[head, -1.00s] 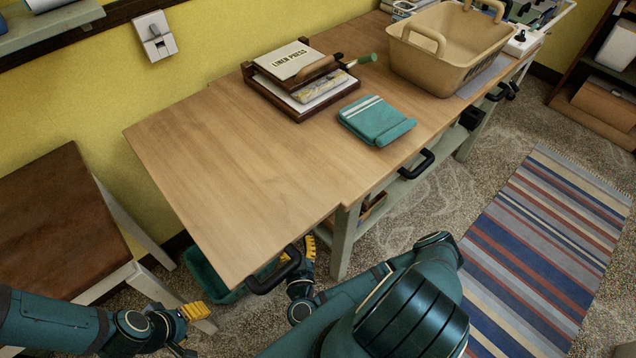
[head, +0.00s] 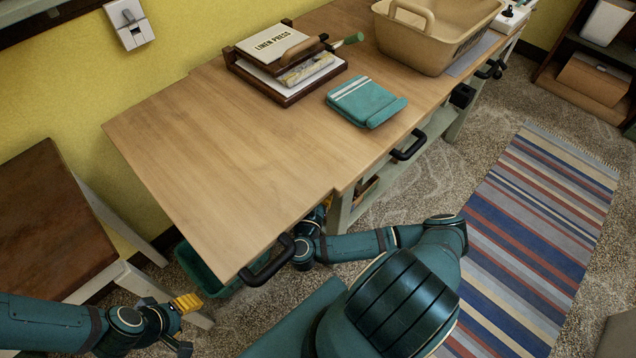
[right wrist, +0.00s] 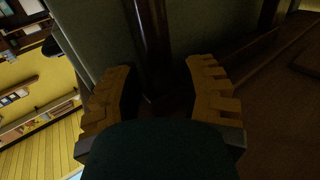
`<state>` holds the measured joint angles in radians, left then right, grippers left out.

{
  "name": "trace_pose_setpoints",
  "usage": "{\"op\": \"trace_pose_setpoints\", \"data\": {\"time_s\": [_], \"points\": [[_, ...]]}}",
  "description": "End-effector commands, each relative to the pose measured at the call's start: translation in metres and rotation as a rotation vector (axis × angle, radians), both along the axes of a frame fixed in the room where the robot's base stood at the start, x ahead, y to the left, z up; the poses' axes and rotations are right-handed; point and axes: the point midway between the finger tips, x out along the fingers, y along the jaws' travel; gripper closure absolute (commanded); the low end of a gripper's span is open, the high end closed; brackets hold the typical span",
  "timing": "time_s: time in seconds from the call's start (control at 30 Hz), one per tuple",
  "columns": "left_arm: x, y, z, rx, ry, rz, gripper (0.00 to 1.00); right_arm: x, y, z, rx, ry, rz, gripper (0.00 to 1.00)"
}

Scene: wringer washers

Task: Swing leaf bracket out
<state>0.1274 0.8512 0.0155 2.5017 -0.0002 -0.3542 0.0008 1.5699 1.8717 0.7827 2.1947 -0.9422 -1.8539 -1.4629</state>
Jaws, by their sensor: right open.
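The wooden table leaf (head: 215,190) is raised level with the tabletop, with a black handle (head: 268,262) at its front edge. No leaf bracket can be made out in the head view, since the leaf hides the space beneath. My right gripper reaches under the leaf and is mostly hidden there. In the right wrist view my right gripper (right wrist: 161,98) is open, with a dark upright bar (right wrist: 152,40) ahead between its fingers; I cannot tell whether this bar is the bracket. My left gripper (head: 188,303) is low at the left, apart from the table; its opening is unclear.
A linen press (head: 285,65), a folded teal cloth (head: 366,101) and a tan tub (head: 430,45) stand on the table. A green bin (head: 195,268) sits on the floor below the leaf. A brown-topped stool (head: 50,220) is at left. A striped rug (head: 540,230) lies at right.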

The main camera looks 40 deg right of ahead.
Motion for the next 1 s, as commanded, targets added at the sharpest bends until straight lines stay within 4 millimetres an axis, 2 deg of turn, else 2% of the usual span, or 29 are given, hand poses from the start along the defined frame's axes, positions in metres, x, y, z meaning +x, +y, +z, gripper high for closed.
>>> {"op": "trace_pose_setpoints", "data": {"time_s": [0.2,0.53,0.57,0.6,0.67,0.7,1.0], "points": [[0.001,0.000,-0.006,0.000,-0.003,0.001,0.46,0.013,-0.017,-0.001,-0.001,0.001,-0.001,0.60],[0.001,0.000,-0.006,0.000,-0.004,0.001,0.46,0.016,-0.019,0.000,0.001,0.001,0.001,0.60],[0.001,0.000,-0.006,0.000,-0.004,0.001,0.46,0.016,-0.019,0.000,0.001,0.001,0.001,0.57],[0.001,0.000,-0.006,0.000,-0.004,0.001,0.46,0.016,-0.019,0.000,0.001,0.001,0.001,0.71],[0.001,0.000,-0.006,0.000,-0.004,0.001,0.46,0.016,-0.019,0.000,0.001,0.001,0.001,0.93],[0.001,0.000,-0.006,0.000,-0.004,0.001,0.46,0.016,-0.019,0.000,0.001,0.001,0.001,1.00],[0.001,0.000,0.001,0.000,-0.004,0.001,0.46,0.019,-0.016,0.000,0.003,0.006,0.013,1.00]]}}
